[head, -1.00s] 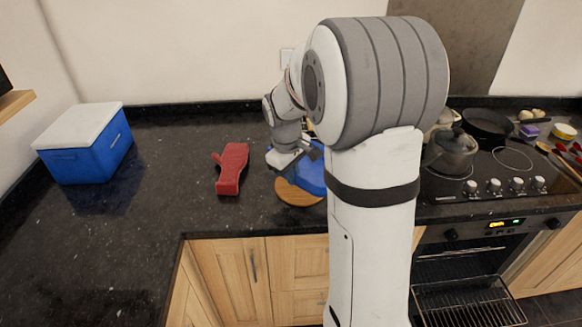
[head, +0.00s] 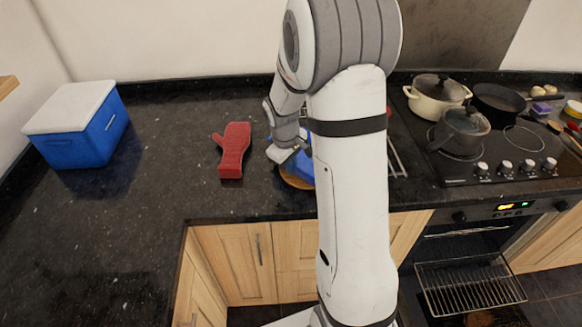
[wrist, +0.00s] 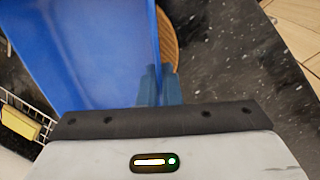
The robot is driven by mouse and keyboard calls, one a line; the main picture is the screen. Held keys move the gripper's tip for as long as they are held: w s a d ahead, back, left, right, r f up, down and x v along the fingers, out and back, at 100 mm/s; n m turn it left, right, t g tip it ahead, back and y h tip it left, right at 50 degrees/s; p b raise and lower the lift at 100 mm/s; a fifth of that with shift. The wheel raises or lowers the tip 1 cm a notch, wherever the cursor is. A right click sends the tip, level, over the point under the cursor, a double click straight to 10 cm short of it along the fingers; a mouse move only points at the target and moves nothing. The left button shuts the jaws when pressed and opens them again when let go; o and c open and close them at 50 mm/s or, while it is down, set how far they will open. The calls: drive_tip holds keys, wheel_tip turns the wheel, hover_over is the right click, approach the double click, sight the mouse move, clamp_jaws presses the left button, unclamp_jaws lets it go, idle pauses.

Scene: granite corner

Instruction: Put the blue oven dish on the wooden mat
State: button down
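The blue oven dish (head: 305,167) is over the round wooden mat (head: 288,181) in the head view, partly hidden by my arm. In the wrist view the dish (wrist: 85,50) fills the upper left, and a strip of the mat (wrist: 169,42) shows beyond its wall. My gripper (wrist: 160,86) has its fingers close together, one on each side of the dish's wall, and looks shut on it. In the head view the fingertips are hidden. I cannot tell whether the dish touches the mat or hangs just above it.
A red oven mitt (head: 234,150) lies left of the mat. A blue cooler box with a white lid (head: 78,125) stands at the far left. Pots and a pan (head: 497,103) are on the hob at right. A wire rack (head: 397,158) shows behind my arm. The counter's front edge is close to the mat.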

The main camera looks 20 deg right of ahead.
drive_tip(key=shift+f, duration=0.75)
drive_tip(key=shift+f, duration=0.2)
drive_tip(key=c, duration=1.6)
unclamp_jaws()
